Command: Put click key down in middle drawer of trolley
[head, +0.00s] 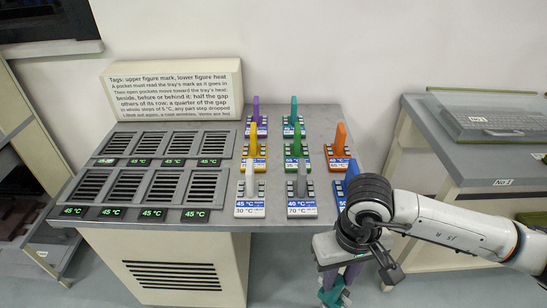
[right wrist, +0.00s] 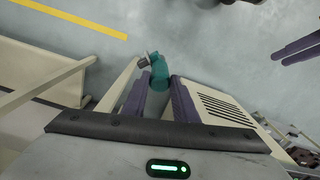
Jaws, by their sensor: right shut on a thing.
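My right gripper (head: 343,275) hangs at the front right of the grey bench, low over the floor. It is shut on a teal piece (head: 335,293), which I take to be the click key. In the right wrist view the teal piece (right wrist: 160,82) sits between the purple fingers of my right gripper (right wrist: 158,95). Its details are too small to read. Two slim purple shapes at the right edge of that view look like fingers of my left gripper (right wrist: 297,48); their jaw state is unclear. I cannot make out the trolley's middle drawer for sure.
The grey bench (head: 225,142) carries vented pockets (head: 185,187) with green 45 °C displays, and several coloured-handled trays (head: 300,198). A sign block (head: 175,90) stands behind. A second bench (head: 500,168) at right holds a keyboard (head: 495,122). Open floor (right wrist: 210,50) shows under the right gripper.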

